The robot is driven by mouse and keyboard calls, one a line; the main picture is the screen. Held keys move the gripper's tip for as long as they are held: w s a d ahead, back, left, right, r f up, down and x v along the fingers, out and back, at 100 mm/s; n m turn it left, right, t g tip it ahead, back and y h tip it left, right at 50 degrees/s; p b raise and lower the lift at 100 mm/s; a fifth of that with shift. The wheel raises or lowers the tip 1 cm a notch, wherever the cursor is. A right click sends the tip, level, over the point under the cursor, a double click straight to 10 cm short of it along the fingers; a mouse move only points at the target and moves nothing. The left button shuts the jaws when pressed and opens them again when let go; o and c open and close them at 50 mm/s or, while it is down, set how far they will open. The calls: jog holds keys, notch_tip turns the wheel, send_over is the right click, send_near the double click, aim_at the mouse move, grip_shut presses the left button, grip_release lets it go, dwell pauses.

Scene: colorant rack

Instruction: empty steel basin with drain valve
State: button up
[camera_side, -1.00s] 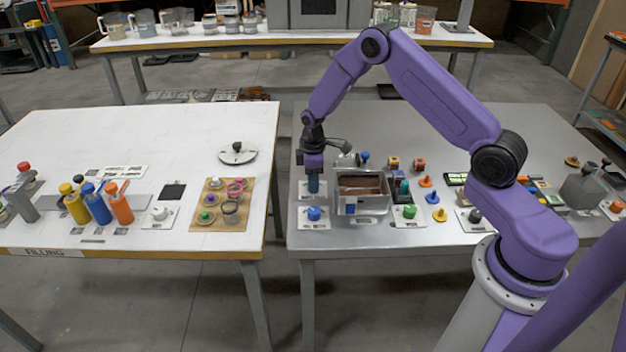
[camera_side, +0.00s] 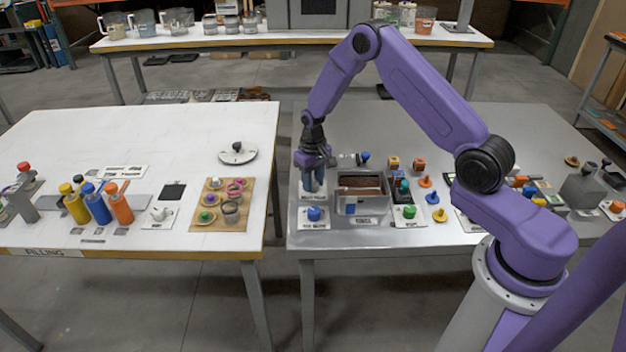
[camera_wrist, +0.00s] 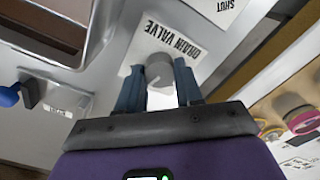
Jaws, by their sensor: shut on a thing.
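The steel basin (camera_side: 350,205) stands on the grey table with reddish-brown contents inside; part of its rim also shows in the wrist view (camera_wrist: 72,18). A plate labelled "DRAIN VALVE" (camera_wrist: 160,38) lies on the table at the basin's side. A grey round knob (camera_wrist: 160,68) stands on this plate. My gripper (camera_wrist: 159,85) is shut on the grey knob, with one blue-grey finger on each side of it. In the side view my gripper (camera_side: 313,185) points down just left of the basin and hides the knob.
A blue knob (camera_side: 314,213) on a white plate sits in front of my gripper. A green knob (camera_side: 409,211) and small orange and yellow pieces stand right of the basin. The white table (camera_side: 120,140) is at the left, across a narrow gap.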

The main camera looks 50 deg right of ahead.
aim_at(313, 183)
jog(key=m, duration=0.5)
dwell(0.5)
jog(key=o, duration=1)
jog(key=shift+o, duration=0.2)
jog(key=shift+r, duration=0.1)
notch_tip(313, 183, up, 17)
jog(key=shift+r, duration=0.15)
